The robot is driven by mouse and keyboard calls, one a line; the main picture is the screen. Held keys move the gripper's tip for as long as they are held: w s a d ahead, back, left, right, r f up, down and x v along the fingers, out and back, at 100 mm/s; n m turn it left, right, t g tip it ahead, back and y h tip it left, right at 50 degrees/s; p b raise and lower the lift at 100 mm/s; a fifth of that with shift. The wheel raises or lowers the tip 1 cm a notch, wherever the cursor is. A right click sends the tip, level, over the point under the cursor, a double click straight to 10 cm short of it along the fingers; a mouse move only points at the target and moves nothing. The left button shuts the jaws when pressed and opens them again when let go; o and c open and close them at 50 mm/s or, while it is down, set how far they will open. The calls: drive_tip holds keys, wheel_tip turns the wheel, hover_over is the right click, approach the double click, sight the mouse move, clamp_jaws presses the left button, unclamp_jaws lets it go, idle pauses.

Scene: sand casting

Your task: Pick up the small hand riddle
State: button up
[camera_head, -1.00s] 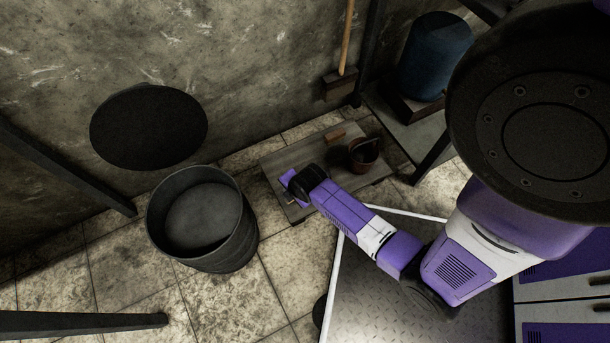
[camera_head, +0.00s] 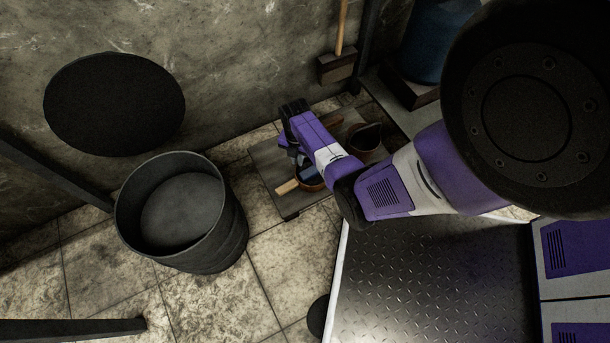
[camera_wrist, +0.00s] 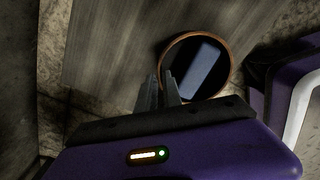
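In the head view the fingertips are hidden.
A large grey bucket (camera_head: 228,235) stands on the floor to the left. A blue container (camera_head: 432,52) stands at the upper right.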

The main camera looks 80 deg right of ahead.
sight(298, 171)
drive_tip(key=f+b, duration=0.1)
drive_tip(key=f, duration=0.1)
drive_tip(key=s+f+b, duration=0.1)
drive_tip(key=f, duration=0.1)
drive_tip(key=shift+f+b, duration=0.25)
drive_tip(key=shift+b, duration=0.05)
drive_tip(key=shift+w+a, duration=0.15)
drive_tip(key=shift+w, duration=0.1)
clamp_jaws()
drive_tip(key=shift+w+a+r, duration=0.1)
drive_tip(key=shift+w+a, duration=0.5)
drive_tip(key=shift+w, duration=0.05)
drive_tip(key=shift+s+d, duration=0.1)
drive_tip(key=shift+d, duration=0.05)
drive_tip(key=shift+s+d, duration=0.4)
drive_tip(key=shift+d, duration=0.05)
drive_tip(key=shift+w+a+r, duration=0.1)
drive_tip(key=shift+w+a, duration=0.1)
drive_tip(key=shift+r+p, duration=0.4)
drive_tip(key=shift+r, duration=0.05)
wheel_tip(298, 171, up, 19)
drive_tip(key=p, duration=1)
